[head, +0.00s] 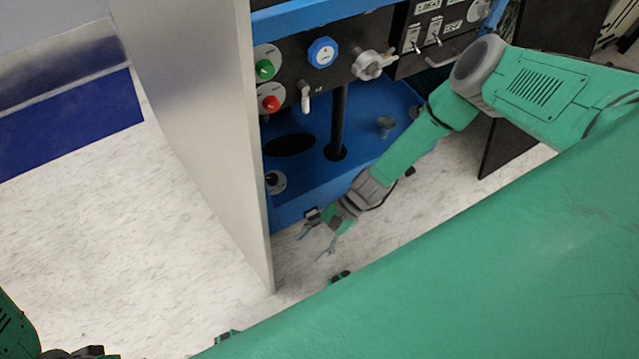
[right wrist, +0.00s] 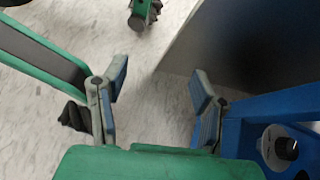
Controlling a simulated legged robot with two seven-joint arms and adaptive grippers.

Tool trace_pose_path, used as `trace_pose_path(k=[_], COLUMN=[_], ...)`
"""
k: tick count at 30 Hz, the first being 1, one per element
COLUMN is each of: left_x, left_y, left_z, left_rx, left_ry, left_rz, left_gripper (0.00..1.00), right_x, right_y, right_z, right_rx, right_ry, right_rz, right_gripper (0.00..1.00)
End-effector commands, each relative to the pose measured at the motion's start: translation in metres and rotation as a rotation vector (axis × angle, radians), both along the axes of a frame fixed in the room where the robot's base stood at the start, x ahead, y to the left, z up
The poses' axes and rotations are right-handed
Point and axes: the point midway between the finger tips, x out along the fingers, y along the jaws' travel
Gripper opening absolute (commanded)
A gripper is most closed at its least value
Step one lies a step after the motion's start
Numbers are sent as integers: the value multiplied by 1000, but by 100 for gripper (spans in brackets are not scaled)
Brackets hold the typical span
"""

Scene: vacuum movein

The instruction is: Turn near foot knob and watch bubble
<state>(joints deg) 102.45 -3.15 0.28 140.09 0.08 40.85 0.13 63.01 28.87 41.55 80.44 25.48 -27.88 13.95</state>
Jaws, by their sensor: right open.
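A black knob on a pale round plate (head: 274,181) sits at the front left corner of the blue base (head: 300,205). The same knob shows at the right edge of the right wrist view (right wrist: 287,148). My right gripper (head: 316,244) is open and empty, pointing down over the floor just in front of the base. Its two fingers stand apart in the right wrist view (right wrist: 158,85), with the knob outside them to the right. My left gripper (head: 80,352) is only partly in view at the bottom left. I cannot make out a bubble level.
A pale upright panel (head: 205,130) stands close left of the base. Above it is a control panel with a green button (head: 265,69), a red button (head: 270,103) and a blue dial (head: 322,52). A black post (head: 338,125) rises from the base.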

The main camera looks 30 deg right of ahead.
Motion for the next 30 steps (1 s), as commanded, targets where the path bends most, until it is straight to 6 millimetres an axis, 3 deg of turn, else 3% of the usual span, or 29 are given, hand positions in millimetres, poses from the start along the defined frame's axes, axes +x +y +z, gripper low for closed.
trace_pose_path(k=[4,10,26,30], left_x=[0,0,1,1], left_y=[0,0,0,0], left_z=[-3,-5,-7,-7], left_rx=[0,0,0,0], left_ry=[0,0,2,2], left_rz=[0,0,0,0], left_gripper=[42,42,42,42], right_x=[-23,-48,-59,-80], right_y=[15,20,19,15], right_z=[2,4,6,14], right_rx=[-57,-129,-165,-229], right_ry=[-44,-105,-140,-209], right_rz=[120,252,316,444], right_gripper=[55,55,55,55])
